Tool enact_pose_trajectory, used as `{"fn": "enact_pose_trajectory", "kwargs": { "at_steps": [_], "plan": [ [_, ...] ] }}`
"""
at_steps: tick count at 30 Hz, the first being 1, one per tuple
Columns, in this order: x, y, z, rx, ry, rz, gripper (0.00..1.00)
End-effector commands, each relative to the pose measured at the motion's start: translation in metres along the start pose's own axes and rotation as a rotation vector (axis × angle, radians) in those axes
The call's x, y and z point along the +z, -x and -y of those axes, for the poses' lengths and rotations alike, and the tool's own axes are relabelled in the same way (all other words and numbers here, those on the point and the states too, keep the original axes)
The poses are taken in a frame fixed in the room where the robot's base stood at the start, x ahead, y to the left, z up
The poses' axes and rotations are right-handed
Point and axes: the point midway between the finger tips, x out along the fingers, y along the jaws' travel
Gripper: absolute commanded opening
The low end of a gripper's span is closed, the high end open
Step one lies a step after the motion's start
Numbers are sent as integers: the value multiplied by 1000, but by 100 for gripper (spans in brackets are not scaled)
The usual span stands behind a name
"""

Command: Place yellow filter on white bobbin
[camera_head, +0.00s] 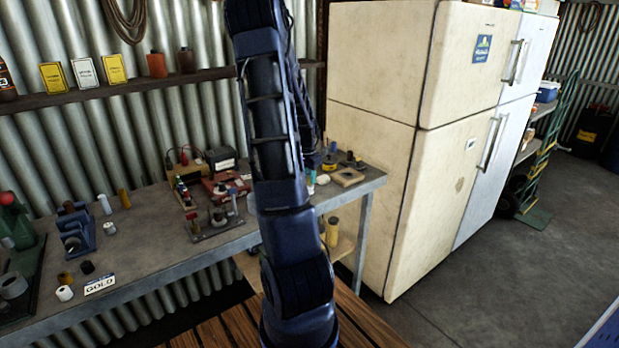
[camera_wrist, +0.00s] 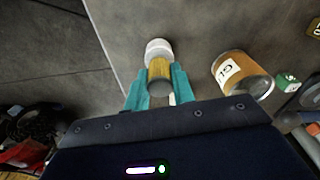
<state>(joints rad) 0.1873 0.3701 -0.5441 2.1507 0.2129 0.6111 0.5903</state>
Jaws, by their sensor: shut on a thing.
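In the wrist view my gripper (camera_wrist: 160,82), with teal fingers, is shut on a yellow filter (camera_wrist: 159,69), a short cylinder with a grey end facing the camera. A white bobbin (camera_wrist: 158,48) is directly beyond the filter, in line with it, over the grey bench surface. The two look touching or nearly so; I cannot tell whether the filter is seated on the bobbin. In the head view my arm hides most of the gripper and the filter.
An amber labelled jar (camera_wrist: 243,75) stands close to the right of my gripper, with a small green box (camera_wrist: 288,82) beyond it. The bench edge is to the left. In the head view the metal bench (camera_head: 155,235) holds several small parts and a cream fridge (camera_head: 385,110) stands right.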

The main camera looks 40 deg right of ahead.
Motion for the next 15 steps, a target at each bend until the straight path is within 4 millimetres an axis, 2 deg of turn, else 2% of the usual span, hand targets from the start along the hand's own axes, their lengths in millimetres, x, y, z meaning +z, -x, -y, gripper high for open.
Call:
{"fn": "enact_pose_trajectory", "kwargs": {
  "at_steps": [11, 12, 15],
  "plan": [
    [0, -4, 0, 0, 0, 0, 3],
    [0, -5, 0, 0, 0, -1, 26],
    [0, -4, 0, -1, 0, -1, 46]
  ]
}}
